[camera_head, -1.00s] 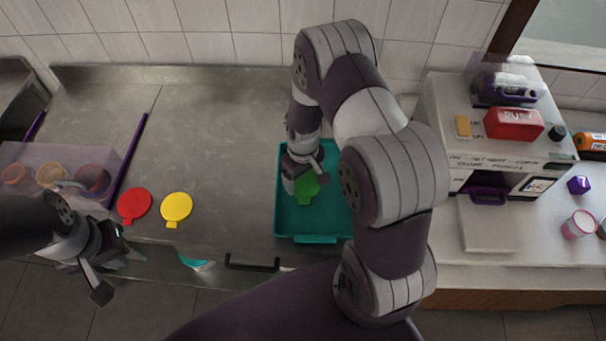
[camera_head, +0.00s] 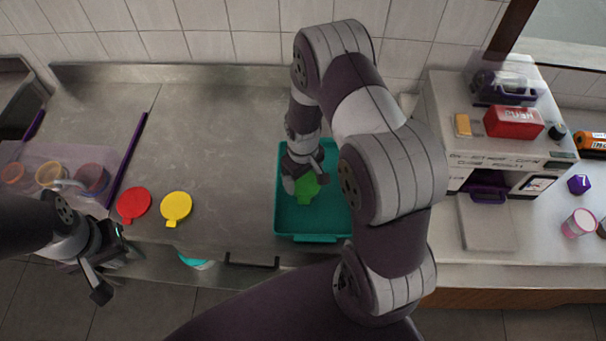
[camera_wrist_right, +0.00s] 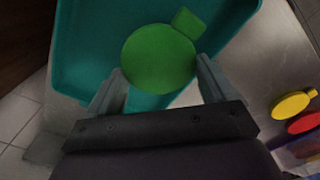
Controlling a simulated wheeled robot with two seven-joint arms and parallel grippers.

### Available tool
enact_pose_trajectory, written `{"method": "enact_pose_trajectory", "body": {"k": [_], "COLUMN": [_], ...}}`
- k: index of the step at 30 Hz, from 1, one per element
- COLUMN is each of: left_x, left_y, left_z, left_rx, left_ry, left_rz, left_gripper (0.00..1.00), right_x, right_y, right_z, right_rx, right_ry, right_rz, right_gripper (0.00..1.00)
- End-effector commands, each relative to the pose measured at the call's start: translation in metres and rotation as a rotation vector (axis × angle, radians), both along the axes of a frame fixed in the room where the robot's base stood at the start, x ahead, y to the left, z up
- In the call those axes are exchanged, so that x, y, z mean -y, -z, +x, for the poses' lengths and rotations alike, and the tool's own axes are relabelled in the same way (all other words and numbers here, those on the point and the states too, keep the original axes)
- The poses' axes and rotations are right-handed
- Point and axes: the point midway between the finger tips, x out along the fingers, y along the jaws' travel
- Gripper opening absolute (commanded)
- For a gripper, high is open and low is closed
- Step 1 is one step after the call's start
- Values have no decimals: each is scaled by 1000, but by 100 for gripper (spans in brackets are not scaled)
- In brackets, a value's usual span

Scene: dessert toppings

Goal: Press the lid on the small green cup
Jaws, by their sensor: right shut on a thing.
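The green lid (camera_head: 308,188), a flat disc with a small tab, is over the teal tray (camera_head: 312,237) in the head view. In the right wrist view the green lid (camera_wrist_right: 158,58) sits between the fingertips of my right gripper (camera_wrist_right: 160,72), which is shut on it. My right gripper (camera_head: 304,180) points down at the lid in the head view. No cup wall shows below the lid; whatever is under it is hidden. My left gripper (camera_head: 112,262) is empty and looks open, off the front left edge of the counter.
A red lid (camera_head: 134,203) and a yellow lid (camera_head: 176,207) lie on the steel counter (camera_head: 215,130). A clear bin (camera_head: 65,160) with several cups stands at the left. A white dispenser (camera_head: 450,110) stands at the right, with a pink cup (camera_head: 578,224) nearby.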

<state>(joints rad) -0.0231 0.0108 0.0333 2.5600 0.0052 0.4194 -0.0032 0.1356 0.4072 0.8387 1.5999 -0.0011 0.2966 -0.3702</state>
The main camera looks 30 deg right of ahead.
Motion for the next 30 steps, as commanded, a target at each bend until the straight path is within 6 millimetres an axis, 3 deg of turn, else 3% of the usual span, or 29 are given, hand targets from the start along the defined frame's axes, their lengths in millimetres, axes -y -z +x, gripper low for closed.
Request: {"method": "enact_pose_trajectory", "body": {"k": [11, 12, 13, 23, 30], "left_x": [0, 0, 0, 0, 0], "left_y": [1, 1, 1, 0, -13], "left_z": [0, 0, 0, 0, 0], "left_rx": [0, 0, 0, 0, 0], "left_ry": [0, 0, 0, 0, 0], "left_rz": [0, 0, 0, 0, 0], "left_gripper": [0, 0, 0, 0, 0], "right_x": [0, 0, 0, 0, 0], "right_y": [1, 1, 1, 1, -14], "right_z": [0, 0, 0, 0, 0], "right_rx": [0, 0, 0, 0, 1], "right_ry": [0, 0, 0, 0, 0], "right_rz": [0, 0, 0, 0, 0], "right_gripper": [56, 97, 100, 100, 100]}}
